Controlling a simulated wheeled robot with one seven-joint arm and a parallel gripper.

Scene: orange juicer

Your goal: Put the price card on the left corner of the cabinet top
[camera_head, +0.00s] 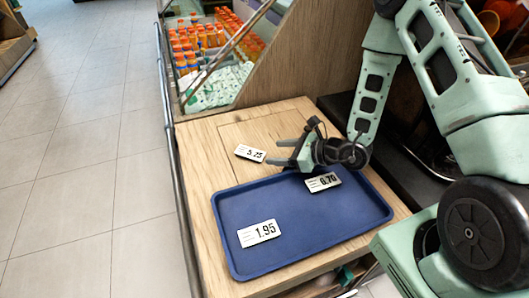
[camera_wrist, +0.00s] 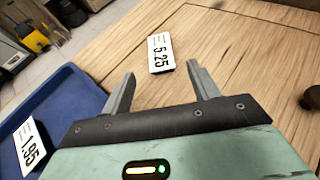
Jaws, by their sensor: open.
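A white price card reading 5.25 (camera_head: 250,153) lies flat on the wooden cabinet top (camera_head: 200,150), behind the blue tray. It also shows in the wrist view (camera_wrist: 161,53), just beyond the gap between my fingers. My gripper (camera_head: 279,153) is open and empty, to the right of this card and pointing left towards it. In the wrist view its two fingers (camera_wrist: 160,85) stand apart with bare wood between them. A card reading 1.95 (camera_head: 259,233) lies in the tray's left front part. A card reading 0.70 (camera_head: 322,182) lies by the tray's back edge, below my gripper.
The blue tray (camera_head: 300,225) covers much of the cabinet top. A wooden panel (camera_head: 300,55) rises behind the top, beside a case of orange bottles (camera_head: 200,38). A metal rail (camera_head: 180,200) runs along the left edge. Bare wood is free left of the tray.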

